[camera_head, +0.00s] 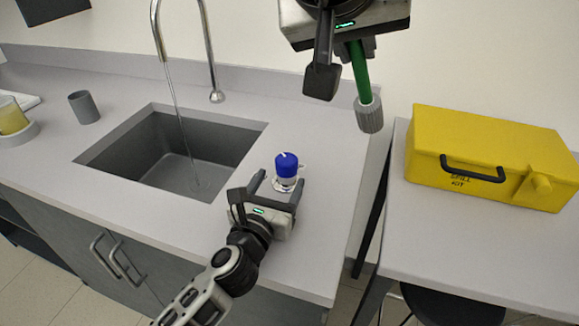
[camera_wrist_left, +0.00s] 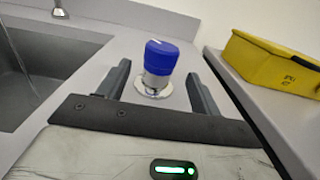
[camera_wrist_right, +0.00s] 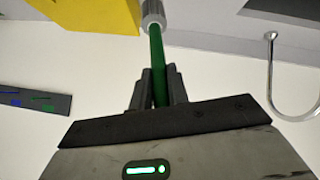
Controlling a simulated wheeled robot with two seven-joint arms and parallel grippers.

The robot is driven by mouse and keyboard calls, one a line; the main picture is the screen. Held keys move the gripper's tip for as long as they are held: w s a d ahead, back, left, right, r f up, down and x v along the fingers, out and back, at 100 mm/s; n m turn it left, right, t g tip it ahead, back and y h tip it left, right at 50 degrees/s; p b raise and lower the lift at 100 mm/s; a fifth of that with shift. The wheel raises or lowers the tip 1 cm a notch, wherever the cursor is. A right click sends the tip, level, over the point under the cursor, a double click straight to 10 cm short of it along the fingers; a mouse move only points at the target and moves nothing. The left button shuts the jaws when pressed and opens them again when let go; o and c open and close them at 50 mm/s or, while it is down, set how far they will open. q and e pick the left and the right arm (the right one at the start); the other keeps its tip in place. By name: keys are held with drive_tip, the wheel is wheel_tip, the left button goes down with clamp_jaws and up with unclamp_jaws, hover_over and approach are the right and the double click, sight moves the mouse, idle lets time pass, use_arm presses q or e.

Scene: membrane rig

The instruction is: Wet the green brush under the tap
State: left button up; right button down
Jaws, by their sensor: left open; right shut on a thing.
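The green brush has a green handle (camera_head: 359,72) and a grey bristled head (camera_head: 369,115) that points down. My right gripper (camera_head: 345,72) is shut on the handle, high up and right of the sink; the right wrist view shows the brush too (camera_wrist_right: 156,50). The tap (camera_head: 208,50) is a chrome gooseneck with a thin stream of water (camera_head: 180,120) falling into the grey sink (camera_head: 165,172). A blue knob (camera_head: 287,164) stands on a metal base at the counter's right. My left gripper (camera_wrist_left: 157,78) is open, its fingers to either side of the knob, apparently not touching it.
A yellow spill kit box (camera_head: 490,150) sits on a separate table at the right, across a gap. A grey cup (camera_head: 84,107) and a yellow container (camera_head: 12,117) stand left of the sink. A stool (camera_head: 450,305) is below the right table.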

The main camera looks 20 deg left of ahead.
sight(289, 160)
use_arm(q)
drive_tip(key=w, duration=0.7)
drive_tip(key=shift+w+d+r, duration=0.1)
drive_tip(key=shift+w+r, duration=0.1)
drive_tip(key=c, duration=1)
